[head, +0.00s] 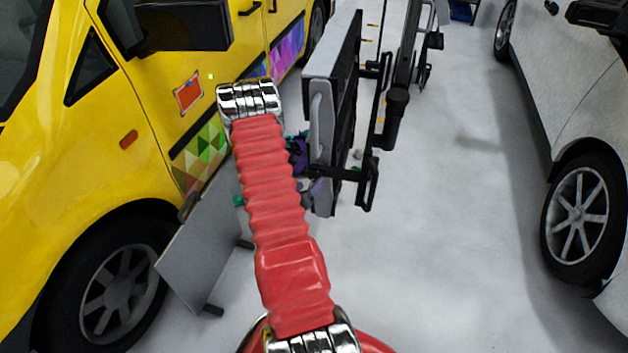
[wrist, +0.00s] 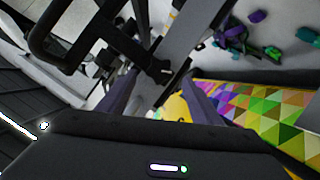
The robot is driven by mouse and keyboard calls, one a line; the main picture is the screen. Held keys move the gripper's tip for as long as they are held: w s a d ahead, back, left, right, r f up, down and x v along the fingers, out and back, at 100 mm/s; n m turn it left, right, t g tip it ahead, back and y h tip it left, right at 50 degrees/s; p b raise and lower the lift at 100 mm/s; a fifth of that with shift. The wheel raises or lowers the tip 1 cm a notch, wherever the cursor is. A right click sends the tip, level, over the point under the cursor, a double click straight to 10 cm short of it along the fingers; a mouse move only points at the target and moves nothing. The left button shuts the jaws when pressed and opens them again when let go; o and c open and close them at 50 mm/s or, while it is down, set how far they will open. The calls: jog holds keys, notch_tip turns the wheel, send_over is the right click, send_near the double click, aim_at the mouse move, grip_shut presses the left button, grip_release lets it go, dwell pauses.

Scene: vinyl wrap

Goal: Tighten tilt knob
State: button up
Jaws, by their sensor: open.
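A black stand frame with a large flat panel (head: 333,95) stands right of my red arm in the head view. A black cylindrical part (head: 397,104) on its bracket may be the tilt knob, but I cannot tell for sure. In the wrist view, black bracket tubes (wrist: 60,45) fill the upper left, and a dark rounded end (wrist: 160,72) shows between the fingers. My gripper (wrist: 160,84) is open, its two dark fingers apart. I see no contact with the bracket. In the head view my arm hides the gripper.
A yellow vehicle (head: 150,100) with coloured triangle graphics stands left, and a white car (head: 570,100) right. A grey board (head: 205,245) leans low near the yellow vehicle. Small purple and green objects (wrist: 235,38) lie on the floor. The floor (head: 450,250) between stand and white car is clear.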

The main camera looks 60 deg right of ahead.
aim_at(315, 179)
jog(key=shift+x, duration=2.65)
jog(key=shift+c, duration=0.2)
jog(key=c, duration=1)
